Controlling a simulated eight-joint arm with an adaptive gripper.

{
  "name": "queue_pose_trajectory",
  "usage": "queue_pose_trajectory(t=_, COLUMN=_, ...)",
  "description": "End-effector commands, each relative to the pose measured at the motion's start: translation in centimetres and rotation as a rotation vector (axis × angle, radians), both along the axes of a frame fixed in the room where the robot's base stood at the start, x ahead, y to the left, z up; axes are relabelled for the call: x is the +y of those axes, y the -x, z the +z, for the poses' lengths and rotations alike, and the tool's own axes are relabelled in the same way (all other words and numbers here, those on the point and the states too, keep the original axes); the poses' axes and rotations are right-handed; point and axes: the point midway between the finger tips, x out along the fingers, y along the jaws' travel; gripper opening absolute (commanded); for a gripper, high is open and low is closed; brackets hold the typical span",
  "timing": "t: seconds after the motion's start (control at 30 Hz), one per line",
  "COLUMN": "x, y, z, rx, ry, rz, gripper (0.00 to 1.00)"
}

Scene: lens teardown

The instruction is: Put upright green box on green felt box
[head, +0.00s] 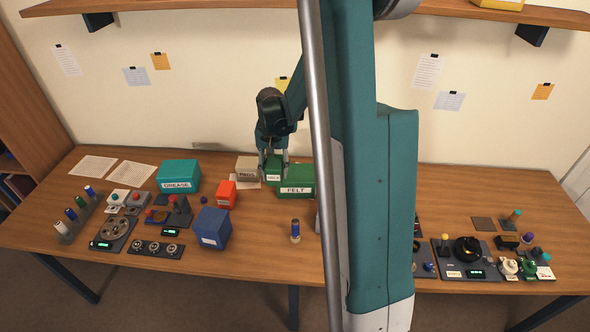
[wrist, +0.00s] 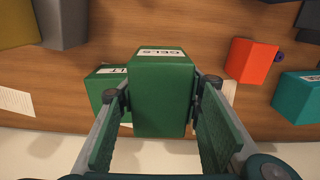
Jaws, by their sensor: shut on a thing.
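The green box labelled GELS (wrist: 162,95) is between the fingers of my gripper (wrist: 152,100) in the wrist view, and the gripper is shut on it. In the head view this box (head: 273,175) is upright below my gripper (head: 273,158). The green felt box, labelled FELT (head: 300,192), stands on the table just right of the held box. In the wrist view the felt box (wrist: 107,80) is partly hidden behind the held box. My arm covers part of the head view near the felt box's right end. I cannot tell whether the two boxes touch.
A beige box (head: 246,167) stands just left of the held box. A red box (head: 226,196), a teal GREASE box (head: 179,173) and a blue box (head: 211,229) are farther left. A blue-topped cylinder (head: 295,232) stands in front. Devices fill both table ends.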

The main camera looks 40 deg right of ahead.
Motion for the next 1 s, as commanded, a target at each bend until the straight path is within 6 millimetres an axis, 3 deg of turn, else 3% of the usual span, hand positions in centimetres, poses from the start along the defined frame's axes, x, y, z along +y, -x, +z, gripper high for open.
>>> queue_pose_trajectory(t=0.03, x=-1.6, y=-0.3, z=1.2, rx=0.000, ry=0.000, rz=-0.009, gripper=0.21)
queue_pose_trajectory(t=0.2, x=-6.2, y=-0.9, z=3.3, rx=0.000, ry=0.000, rz=-0.024, gripper=0.21)
queue_pose_trajectory(t=0.4, x=-10.0, y=-1.2, z=4.9, rx=0.000, ry=0.000, rz=-0.036, gripper=0.21)
queue_pose_trajectory(t=0.6, x=-11.5, y=-1.2, z=5.4, rx=0.000, ry=0.000, rz=-0.040, gripper=0.21)
queue_pose_trajectory(t=1.0, x=-11.5, y=-1.3, z=5.2, rx=0.000, ry=0.000, rz=-0.040, gripper=0.21)
